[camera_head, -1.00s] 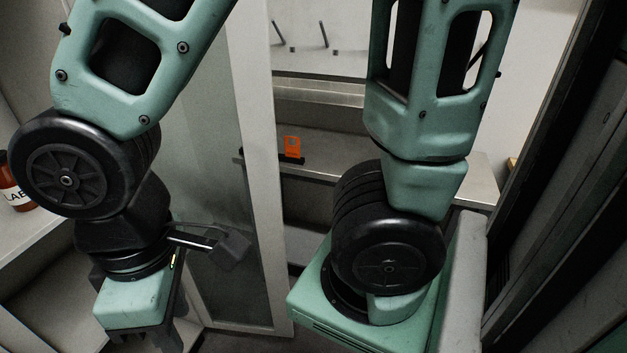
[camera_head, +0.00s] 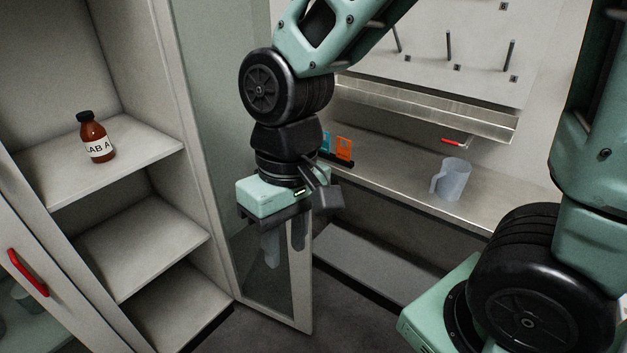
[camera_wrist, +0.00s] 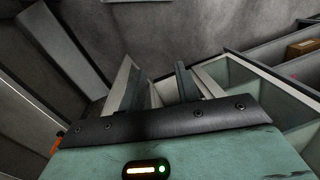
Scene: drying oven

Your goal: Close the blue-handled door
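The glass door (camera_head: 215,75) with a pale frame stands open at the right side of the cabinet. No blue handle can be made out on it; my arm and gripper cover part of the door. My gripper (camera_head: 284,250) points down in front of the door's lower glass, near its free edge. Its two fingers are apart, with nothing visible between them. I cannot tell whether they touch the door. In the wrist view the fingers of my gripper (camera_wrist: 160,90) also stand apart. The other cabinet door, at the far left, has a red handle (camera_head: 28,272).
The cabinet's shelves hold a brown bottle (camera_head: 95,137) labelled LAB A. To the right, a bench (camera_head: 400,178) carries a clear jug (camera_head: 452,180) and an orange piece (camera_head: 344,148) beside a small blue one. A pegboard (camera_head: 450,50) hangs above. Dark floor shows below the door.

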